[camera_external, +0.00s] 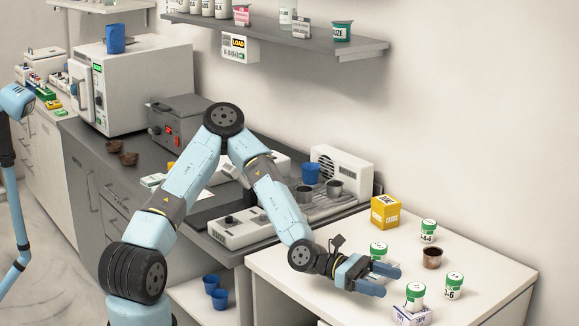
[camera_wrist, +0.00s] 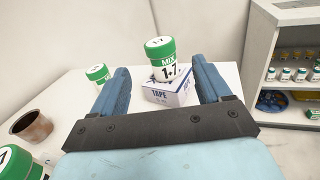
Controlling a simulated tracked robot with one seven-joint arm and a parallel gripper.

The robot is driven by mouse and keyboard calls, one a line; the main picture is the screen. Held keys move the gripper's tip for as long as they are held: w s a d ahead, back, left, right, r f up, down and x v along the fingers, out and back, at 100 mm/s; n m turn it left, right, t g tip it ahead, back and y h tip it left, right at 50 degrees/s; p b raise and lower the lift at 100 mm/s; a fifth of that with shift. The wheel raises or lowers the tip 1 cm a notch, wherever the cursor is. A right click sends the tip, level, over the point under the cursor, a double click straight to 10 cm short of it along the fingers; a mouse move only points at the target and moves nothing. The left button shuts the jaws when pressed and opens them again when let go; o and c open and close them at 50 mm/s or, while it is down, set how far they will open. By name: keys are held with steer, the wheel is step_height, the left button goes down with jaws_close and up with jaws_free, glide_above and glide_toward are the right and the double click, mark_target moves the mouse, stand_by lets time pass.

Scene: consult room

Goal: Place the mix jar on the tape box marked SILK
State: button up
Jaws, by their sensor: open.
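A white mix jar with green bands, marked MIX 1+7 (camera_wrist: 165,70), stands upright on the small white and blue tape box (camera_wrist: 168,97). The box reads TAPE; its smaller line is too small to read. In the external view the jar (camera_external: 415,296) and box (camera_external: 409,316) are near the white table's front edge. My gripper (camera_external: 389,281) is open and empty, at the left of this jar. In the wrist view the jar and box appear between the fingertips of my gripper (camera_wrist: 159,65), seemingly beyond them.
Other green-lidded jars stand on the white table (camera_external: 300,268): one by my wrist (camera_external: 378,250), one at the back (camera_external: 428,231), one at the right (camera_external: 454,284). A brown cup (camera_external: 432,259) and a yellow box (camera_external: 385,212) stand there too. A shelf (camera_wrist: 285,85) shows right.

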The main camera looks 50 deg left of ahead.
steer(key=shift+s+a, duration=0.2)
steer(key=shift+a, duration=0.4)
